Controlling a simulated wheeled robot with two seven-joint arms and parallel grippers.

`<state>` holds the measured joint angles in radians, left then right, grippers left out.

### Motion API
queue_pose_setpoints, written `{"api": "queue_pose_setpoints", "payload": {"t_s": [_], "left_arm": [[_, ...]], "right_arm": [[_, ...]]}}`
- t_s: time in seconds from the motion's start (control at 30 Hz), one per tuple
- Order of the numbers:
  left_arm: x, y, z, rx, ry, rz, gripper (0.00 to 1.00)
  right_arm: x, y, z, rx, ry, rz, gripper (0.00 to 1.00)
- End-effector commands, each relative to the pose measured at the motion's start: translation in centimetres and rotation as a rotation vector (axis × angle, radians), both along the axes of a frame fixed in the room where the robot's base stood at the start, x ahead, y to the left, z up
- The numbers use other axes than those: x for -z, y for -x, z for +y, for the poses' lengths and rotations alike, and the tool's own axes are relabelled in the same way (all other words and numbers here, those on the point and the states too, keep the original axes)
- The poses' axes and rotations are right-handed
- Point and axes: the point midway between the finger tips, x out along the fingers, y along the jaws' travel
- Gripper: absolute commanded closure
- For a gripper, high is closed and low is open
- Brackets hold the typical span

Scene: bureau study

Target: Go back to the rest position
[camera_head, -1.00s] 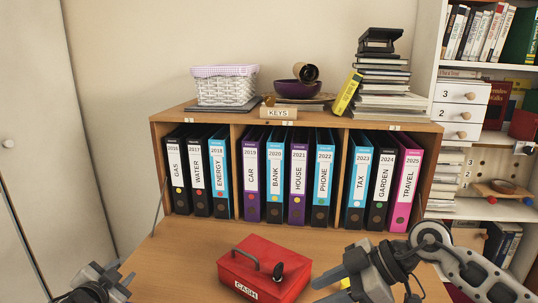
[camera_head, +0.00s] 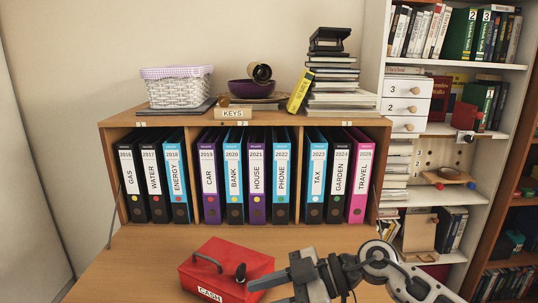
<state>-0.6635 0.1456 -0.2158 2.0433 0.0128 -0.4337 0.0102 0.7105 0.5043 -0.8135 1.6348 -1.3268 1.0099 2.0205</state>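My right gripper (camera_head: 262,294) is at the bottom of the view, its arm coming in from the right. Its two fingers point left and stand apart, with nothing visible between them; the lower finger is partly cut off by the frame edge. The upper fingertip overlaps the right front of the red cash box (camera_head: 205,272) in the picture; I cannot tell whether they touch. The box is closed on the desk, with a dark carry handle and a dark upright piece on it. My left gripper is out of view.
A wooden shelf (camera_head: 112,170) on the desk (camera_head: 140,265) holds a row of labelled binders. On top are a white basket (camera_head: 178,92), a purple bowl (camera_head: 252,91) and stacked books (camera_head: 342,85). A bookcase (camera_head: 478,195) stands at right. The desk left of the box is clear.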

Motion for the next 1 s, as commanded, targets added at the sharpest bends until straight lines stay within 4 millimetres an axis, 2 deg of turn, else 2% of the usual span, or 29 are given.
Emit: {"api": "queue_pose_setpoints", "payload": {"t_s": [0.1, 0.2, 0.27, 0.37, 0.47, 0.57, 0.63, 0.7, 0.8, 0.9, 1.0], "left_arm": [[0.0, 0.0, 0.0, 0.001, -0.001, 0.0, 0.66], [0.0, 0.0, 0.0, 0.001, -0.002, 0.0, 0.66], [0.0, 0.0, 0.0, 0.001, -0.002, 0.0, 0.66], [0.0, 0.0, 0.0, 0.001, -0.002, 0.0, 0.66], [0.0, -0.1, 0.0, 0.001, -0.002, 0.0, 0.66], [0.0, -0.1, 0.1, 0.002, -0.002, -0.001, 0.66], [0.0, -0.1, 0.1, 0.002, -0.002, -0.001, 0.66], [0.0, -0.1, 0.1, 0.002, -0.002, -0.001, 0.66], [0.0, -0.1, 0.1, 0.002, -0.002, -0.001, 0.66], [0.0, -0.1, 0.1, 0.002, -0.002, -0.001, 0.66], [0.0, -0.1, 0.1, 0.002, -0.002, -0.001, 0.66]], "right_arm": [[-0.8, 1.4, 1.6, 0.035, -0.211, -0.034, 0.64], [-1.8, 1.8, 2.1, 0.123, -0.39, -0.07, 0.64], [-2.1, 1.8, 1.9, 0.213, -0.494, -0.093, 0.64], [-1.6, 1.2, 0.1, 0.455, -0.63, -0.118, 0.64], [1.4, 0.6, -3.5, 0.778, -0.646, -0.109, 0.64], [7.0, 1.6, -7.8, 1.082, -0.511, -0.05, 0.64], [11.2, 3.5, -10.4, 1.23, -0.366, 0.012, 0.64], [14.8, 6.0, -12.3, 1.317, -0.217, 0.082, 0.64], [18.8, 9.7, -14.1, 1.372, -0.038, 0.173, 0.64], [21.2, 12.6, -15.0, 1.379, 0.086, 0.241, 0.64], [22.4, 14.4, -15.4, 1.375, 0.153, 0.28, 0.64]]}}
